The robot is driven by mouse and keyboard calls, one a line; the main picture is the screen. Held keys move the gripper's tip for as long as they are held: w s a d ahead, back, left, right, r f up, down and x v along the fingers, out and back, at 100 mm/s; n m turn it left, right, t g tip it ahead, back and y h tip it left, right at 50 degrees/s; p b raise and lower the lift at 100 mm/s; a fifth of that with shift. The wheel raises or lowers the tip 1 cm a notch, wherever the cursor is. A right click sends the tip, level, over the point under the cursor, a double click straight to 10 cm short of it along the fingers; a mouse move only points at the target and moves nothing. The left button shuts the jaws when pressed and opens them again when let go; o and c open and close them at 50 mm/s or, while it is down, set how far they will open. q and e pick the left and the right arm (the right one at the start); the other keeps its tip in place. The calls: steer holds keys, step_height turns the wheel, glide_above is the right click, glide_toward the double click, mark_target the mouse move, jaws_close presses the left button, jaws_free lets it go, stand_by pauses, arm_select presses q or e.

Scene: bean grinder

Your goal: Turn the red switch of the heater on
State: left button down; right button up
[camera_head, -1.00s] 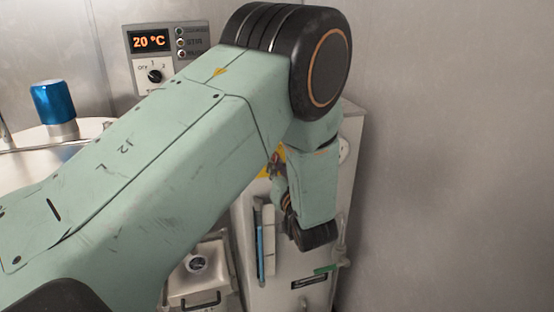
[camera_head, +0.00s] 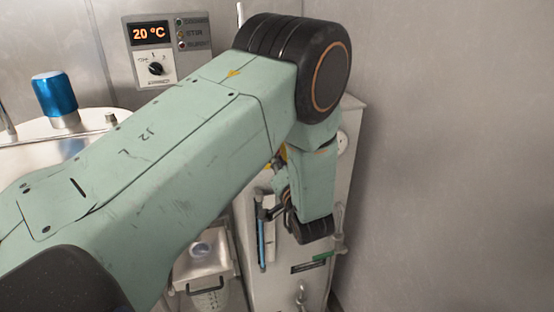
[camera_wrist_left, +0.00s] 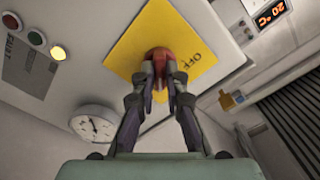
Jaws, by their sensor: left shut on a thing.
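The red switch (camera_wrist_left: 160,62) sits on a yellow plate (camera_wrist_left: 131,50) marked OFF in the left wrist view. My left gripper (camera_wrist_left: 160,88) is shut on the red switch, with one finger on each side of it. The fingers hide part of the switch, so I cannot tell its exact angle. The heater (camera_head: 349,180) is a white cabinet behind my left arm in the head view. There my arm hides the switch and most of the gripper. My right gripper is not in view.
The heater panel has a round gauge (camera_wrist_left: 93,123) and red, green and bright yellow lamps (camera_wrist_left: 58,52). A control box reading 20 °C (camera_head: 150,33) is on the back wall. A blue-capped vessel (camera_head: 55,94) stands left. Bare wall lies right.

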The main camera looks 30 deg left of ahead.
arm_select(q)
steer(key=shift+r, duration=0.1)
stand_by(0.3)
steer(key=c, duration=1.4)
jaws_free()
step_height(320, 180, up, 10)
steer(key=shift+f, duration=0.1)
